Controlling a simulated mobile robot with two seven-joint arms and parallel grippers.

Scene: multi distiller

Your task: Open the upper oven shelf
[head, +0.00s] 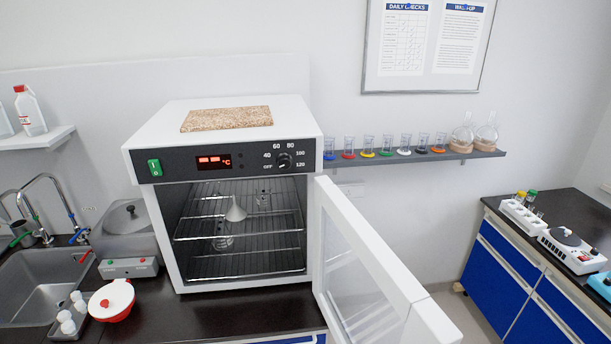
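The white oven (238,108) stands on the dark counter with its door (365,260) swung wide open to the right. Inside are wire shelves, one above the other. The upper oven shelf (200,238) appears as a thin metal rack inside the chamber. A white funnel (236,210) and a clear glass vessel (263,199) are in the upper part of the chamber. Another piece of glassware (222,242) shows lower down. Exact shelf positions are hard to separate through the wires. Neither of my grippers is in view.
A sink (40,285), a grey lidded bath (125,235) and a red-white pot (112,300) are left of the oven. The open door sticks out toward the front right. A glassware wall shelf (470,155) and a blue cabinet (520,265) are at right.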

